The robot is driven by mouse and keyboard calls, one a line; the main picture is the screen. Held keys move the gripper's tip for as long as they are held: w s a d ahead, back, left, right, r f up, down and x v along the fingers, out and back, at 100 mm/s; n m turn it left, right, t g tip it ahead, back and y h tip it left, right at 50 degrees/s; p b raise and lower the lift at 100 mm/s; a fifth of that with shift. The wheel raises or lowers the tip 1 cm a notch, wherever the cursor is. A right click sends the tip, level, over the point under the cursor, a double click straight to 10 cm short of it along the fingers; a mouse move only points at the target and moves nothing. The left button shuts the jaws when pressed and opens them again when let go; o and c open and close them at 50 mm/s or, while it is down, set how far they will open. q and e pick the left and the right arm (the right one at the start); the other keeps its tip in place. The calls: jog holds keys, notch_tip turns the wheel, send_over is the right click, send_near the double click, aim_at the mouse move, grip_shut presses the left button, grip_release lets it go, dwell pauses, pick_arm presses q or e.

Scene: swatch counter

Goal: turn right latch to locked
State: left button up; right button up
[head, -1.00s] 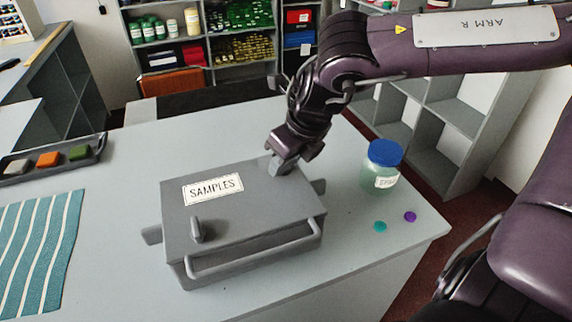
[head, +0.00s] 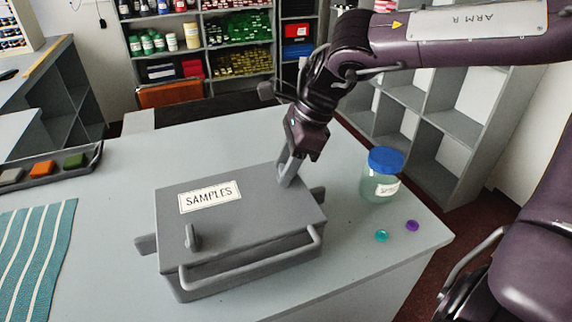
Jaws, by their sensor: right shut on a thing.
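The grey box labelled SAMPLES (head: 245,222) sits closed on the counter, with a bar handle (head: 250,262) along its front. Its left latch (head: 192,237) stands up near the front left of the lid. My right gripper (head: 289,171) is at the right rear part of the lid, pointing down and shut on the right latch. The fingers hide most of this latch, so its exact angle is hard to tell. My left gripper is not in view.
A jar with a blue lid (head: 382,176) stands right of the box, with a teal disc (head: 381,236) and a purple disc (head: 412,226) in front. A striped cloth (head: 35,255) and a tray of colour blocks (head: 45,168) lie at left.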

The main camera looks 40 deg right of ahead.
jog(key=shift+w+n+g, duration=0.1)
jog(key=shift+n+g, duration=0.3)
jog(key=shift+n, duration=0.8)
jog(key=o, duration=1)
jog(key=shift+d+r, duration=0.1)
jog(key=b+v, duration=0.1)
jog(key=v, duration=0.6)
jog(key=shift+d+r, duration=0.2)
jog(key=shift+r, duration=0.1)
